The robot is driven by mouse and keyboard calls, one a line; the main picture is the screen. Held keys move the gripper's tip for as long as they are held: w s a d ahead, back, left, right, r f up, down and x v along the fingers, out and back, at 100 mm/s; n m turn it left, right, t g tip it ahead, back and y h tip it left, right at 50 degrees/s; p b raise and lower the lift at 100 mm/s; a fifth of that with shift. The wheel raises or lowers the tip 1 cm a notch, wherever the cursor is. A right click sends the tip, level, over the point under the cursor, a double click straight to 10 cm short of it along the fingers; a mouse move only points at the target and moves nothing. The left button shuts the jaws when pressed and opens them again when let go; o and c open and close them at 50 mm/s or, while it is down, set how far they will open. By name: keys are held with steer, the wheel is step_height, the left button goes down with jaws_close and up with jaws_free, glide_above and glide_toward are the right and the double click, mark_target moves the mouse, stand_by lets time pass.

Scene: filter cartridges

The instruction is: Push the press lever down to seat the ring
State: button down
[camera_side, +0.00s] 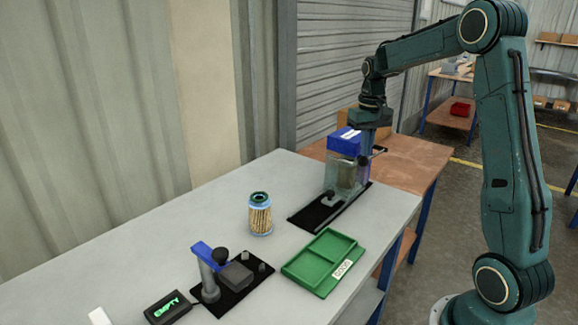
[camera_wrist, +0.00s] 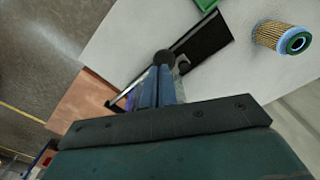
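The press (camera_side: 346,141) has a blue head, a clear housing and a black base, and stands at the back of the bench in the side view. My gripper (camera_side: 367,157) points down close beside it, on its right. A black ball knob (camera_side: 378,149), apparently the lever's end, shows by my fingers. In the wrist view my gripper's fingers (camera_wrist: 160,86) look closed together, with a black knob (camera_wrist: 163,58) at their tips; I cannot tell whether they touch. The filter cartridge (camera_side: 260,214) stands upright on the bench, away from the press, with a blue-green top; it also shows in the wrist view (camera_wrist: 282,38).
A green tray (camera_side: 323,262) lies in front of the press. A fixture with a blue arm (camera_side: 210,255) stands at front left, beside a display (camera_side: 168,307) reading EMPTY. A brown table (camera_side: 405,162) is behind the bench. Bare bench lies left of the cartridge.

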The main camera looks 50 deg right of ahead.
mark_target(364, 159)
steer(key=shift+f, duration=0.7)
steer(key=shift+a+f, duration=0.25)
steer(key=shift+f, duration=0.35)
steer(key=shift+a+f, duration=0.2)
steer(key=shift+f, duration=0.6)
stand_by(0.6)
steer(key=shift+r, duration=0.1)
steer(key=shift+r, duration=5.6)
